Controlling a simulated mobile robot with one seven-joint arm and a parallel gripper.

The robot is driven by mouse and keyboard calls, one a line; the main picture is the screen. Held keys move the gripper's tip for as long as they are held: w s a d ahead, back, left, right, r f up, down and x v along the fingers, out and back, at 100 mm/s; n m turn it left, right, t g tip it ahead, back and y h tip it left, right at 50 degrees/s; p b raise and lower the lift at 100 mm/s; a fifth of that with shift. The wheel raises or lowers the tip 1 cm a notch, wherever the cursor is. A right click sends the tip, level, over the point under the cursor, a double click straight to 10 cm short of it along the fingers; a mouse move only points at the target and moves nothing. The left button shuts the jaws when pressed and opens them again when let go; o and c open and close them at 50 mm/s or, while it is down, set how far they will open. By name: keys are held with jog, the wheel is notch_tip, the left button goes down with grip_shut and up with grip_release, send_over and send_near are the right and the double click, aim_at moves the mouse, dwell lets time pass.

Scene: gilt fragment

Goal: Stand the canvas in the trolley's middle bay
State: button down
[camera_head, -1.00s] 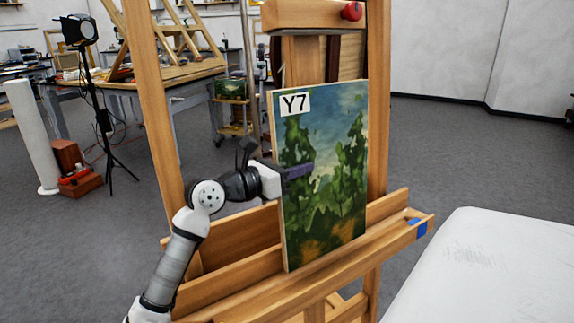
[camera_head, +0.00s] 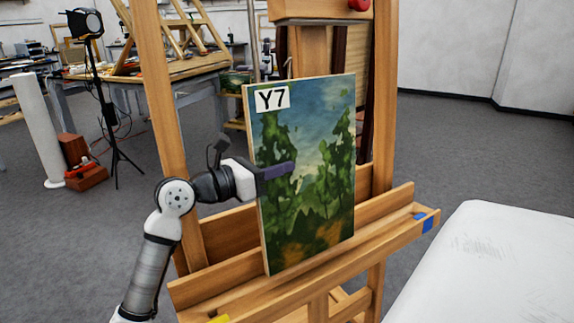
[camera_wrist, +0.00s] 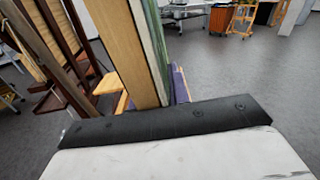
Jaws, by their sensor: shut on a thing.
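The canvas (camera_head: 310,190), a green landscape marked Y7, stands upright in front of the easel (camera_head: 385,120). Its lower edge overlaps the easel's ledge (camera_head: 395,222) in the head view; I cannot tell whether it touches. My gripper (camera_head: 278,171) is shut on the canvas's left side edge, with one purple finger across the painted face. The wrist view shows the canvas edge-on (camera_wrist: 140,55) between the jaws, a purple finger (camera_wrist: 180,85) on its painted side. A small trolley (camera_head: 235,112) stands far back, mostly hidden behind the canvas; its bays cannot be made out.
A white padded surface (camera_head: 475,265) lies at the lower right. A lamp on a tripod (camera_head: 104,90), a white column (camera_head: 38,130) and a workbench (camera_head: 190,85) stand at the back left. Grey floor (camera_head: 450,130) is open behind the easel to the right.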

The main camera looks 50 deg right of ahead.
jog(key=w+a+f, duration=0.1)
jog(key=w+a, duration=0.2)
jog(key=a, duration=0.3)
jog(key=w+a+f+b, duration=0.1)
jog(key=w+a, duration=0.2)
jog(key=a, duration=0.3)
jog(key=shift+a+f, duration=0.3)
jog(key=shift+f, duration=0.1)
dwell(0.8)
dwell(0.3)
jog(key=c, duration=1.2)
grip_release()
jog(key=shift+c, duration=0.2)
jog(key=shift+f, duration=0.1)
jog(key=b+v, duration=0.3)
jog(key=v, duration=1)
jog(key=shift+w+a+b, duration=0.15)
jog(key=shift+a+b, duration=0.25)
